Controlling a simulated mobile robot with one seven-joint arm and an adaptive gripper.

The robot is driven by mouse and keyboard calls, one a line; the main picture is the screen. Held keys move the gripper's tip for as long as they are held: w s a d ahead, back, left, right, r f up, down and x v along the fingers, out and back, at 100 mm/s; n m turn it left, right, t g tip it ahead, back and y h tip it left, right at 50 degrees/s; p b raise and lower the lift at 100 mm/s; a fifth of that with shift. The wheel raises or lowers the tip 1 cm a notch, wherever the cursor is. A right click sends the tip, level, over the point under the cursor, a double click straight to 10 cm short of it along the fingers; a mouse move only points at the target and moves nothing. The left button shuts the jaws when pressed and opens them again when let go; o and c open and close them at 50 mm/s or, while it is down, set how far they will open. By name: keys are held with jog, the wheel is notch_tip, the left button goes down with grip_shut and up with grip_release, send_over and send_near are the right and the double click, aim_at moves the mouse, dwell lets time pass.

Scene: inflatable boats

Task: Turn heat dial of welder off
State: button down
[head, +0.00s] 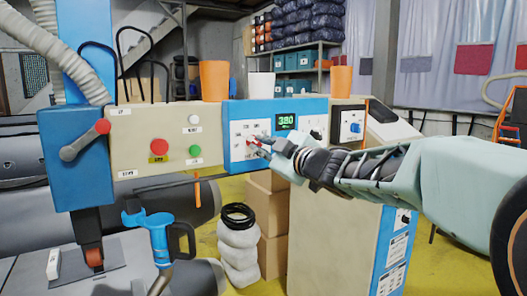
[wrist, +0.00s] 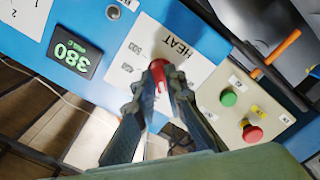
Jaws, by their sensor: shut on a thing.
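The welder's blue and white control panel (head: 233,107) stands in the middle of the head view, with a lit green display reading 380 (head: 286,122). The display also shows, turned over, in the wrist view (wrist: 72,54). The heat dial (wrist: 158,77) is red and sits on a white plate marked HEAT. My gripper (head: 256,143) reaches in from the right at the panel. In the wrist view its fingers (wrist: 160,75) are closed around the red dial, hiding part of it. The dial's exact setting cannot be read.
Cardboard boxes (head: 268,210) stand below my arm.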

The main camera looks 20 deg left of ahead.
jog(key=n+b, duration=0.2)
jog(key=n, duration=0.2)
jog(key=shift+f+n, duration=0.1)
jog(key=shift+n, duration=0.3)
jog(key=n+b, duration=0.2)
jog(key=n, duration=0.3)
dwell(0.4)
jog(key=c, duration=2)
grip_release()
jog(key=shift+d, duration=0.1)
jog(key=shift+r+v, duration=0.2)
jog(key=shift+v, duration=3.5)
